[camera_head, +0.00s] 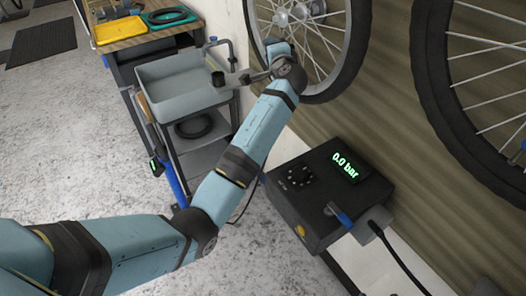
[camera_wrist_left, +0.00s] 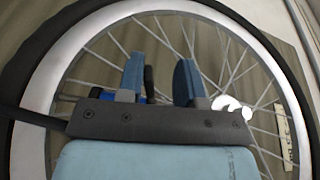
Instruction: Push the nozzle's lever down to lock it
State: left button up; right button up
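My left gripper (camera_wrist_left: 161,72) is open in the left wrist view, with its two fingers apart in front of a spoked wheel (camera_wrist_left: 45,65). A partly hidden blue and black piece (camera_wrist_left: 149,80), possibly the nozzle and its lever, shows beside and behind the left-hand finger. I cannot tell whether the finger touches it or how the lever stands. In the head view my left arm reaches up to the wheel (camera_head: 361,45), where the gripper (camera_head: 277,47) is small and its fingers are unclear. My right gripper is not in view.
A dark box (camera_head: 306,207) with a display reading 0.0 bar stands right of my arm. A grey tray cart (camera_head: 160,72) stands left, with a bench (camera_head: 122,42) behind it. A second wheel (camera_head: 437,110) is at right. Open floor (camera_head: 70,135) lies left.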

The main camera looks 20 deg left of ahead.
pick_arm(q)
jog(key=r+m+p, duration=0.1)
jog(key=m+p, duration=0.1)
jog(key=p, duration=0.1)
jog(key=r+m+p, duration=0.1)
jog(key=m+p, duration=0.2)
jog(key=p, duration=0.1)
jog(key=r+m+p, duration=0.1)
jog(key=m+p, duration=0.1)
jog(key=p, duration=0.2)
jog(key=shift+w+d+r+m, duration=0.15)
jog(key=shift+d+r+m, duration=0.1)
jog(key=shift+r+m, duration=0.15)
jog(key=shift+s+d+f+m, duration=0.3)
jog(key=shift+s+d+f, duration=0.05)
jog(key=shift+f, duration=0.25)
jog(key=b+v, duration=0.3)
jog(key=v, duration=1)
jog(key=s+a+f+n+g+h, duration=0.1)
jog(key=s+f+n+h, duration=0.1)
jog(key=s+f+h, duration=0.2)
jog(key=s+a+f+n+g+h+p, duration=0.1)
jog(key=s+f+h, duration=0.3)
jog(key=s+f, duration=0.6)
jog(key=shift+f+n+g, duration=0.3)
jog(key=shift+f+n, duration=0.6)
jog(key=shift+f, duration=2.85)
jog(key=shift+a, duration=0.15)
